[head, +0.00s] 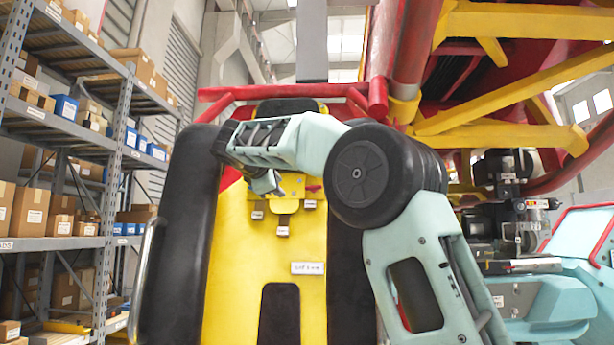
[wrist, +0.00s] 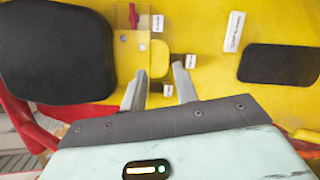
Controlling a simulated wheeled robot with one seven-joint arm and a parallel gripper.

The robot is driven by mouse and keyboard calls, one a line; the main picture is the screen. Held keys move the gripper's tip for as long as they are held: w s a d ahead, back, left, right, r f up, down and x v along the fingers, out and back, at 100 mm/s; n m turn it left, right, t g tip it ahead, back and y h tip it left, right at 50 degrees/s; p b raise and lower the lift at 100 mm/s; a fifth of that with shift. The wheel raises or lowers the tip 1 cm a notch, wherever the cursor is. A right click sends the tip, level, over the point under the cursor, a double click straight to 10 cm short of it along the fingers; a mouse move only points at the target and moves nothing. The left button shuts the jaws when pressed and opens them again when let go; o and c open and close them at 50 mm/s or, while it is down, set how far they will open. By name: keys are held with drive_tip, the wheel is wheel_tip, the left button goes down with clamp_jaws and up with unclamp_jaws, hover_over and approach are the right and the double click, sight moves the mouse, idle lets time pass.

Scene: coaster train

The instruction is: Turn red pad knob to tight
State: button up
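The red knob (wrist: 133,17) is a small elongated red piece at the top of the wrist view, lying upright in the picture on a yellow panel. In the head view it shows as a small red bit (head: 313,188) at the right of the yellow panel. I cannot read its setting. My gripper (wrist: 160,90) is open, its two grey fingers apart with nothing held between them. The fingertips point toward a rounded yellow part (wrist: 159,60) of the panel, below and apart from the red knob. In the head view my forearm hides part of the panel.
Small white tags (head: 282,231) hang around the panel. Black pads (wrist: 285,64) lie on the yellow body, with large black side cushions (head: 185,235). Red and yellow beams (head: 500,100) stand at the right, and shelves with boxes (head: 90,130) at the left.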

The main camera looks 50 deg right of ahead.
sight(314, 186)
wheel_tip(314, 186, up, 5)
drive_tip(key=s+d+m+g+h+p, duration=0.1)
drive_tip(key=m+g, duration=0.1)
drive_tip(key=m, duration=0.1)
drive_tip(key=p+x, duration=0.2)
drive_tip(key=x, duration=0.4)
drive_tip(key=p+x, duration=0.3)
drive_tip(key=x, duration=0.2)
drive_tip(key=r+p+x, duration=0.1)
drive_tip(key=p+x, duration=0.2)
drive_tip(key=x, duration=0.3)
drive_tip(key=shift+d+f, duration=0.15)
drive_tip(key=shift+d, duration=0.35)
drive_tip(key=shift+m, duration=0.3)
clamp_jaws()
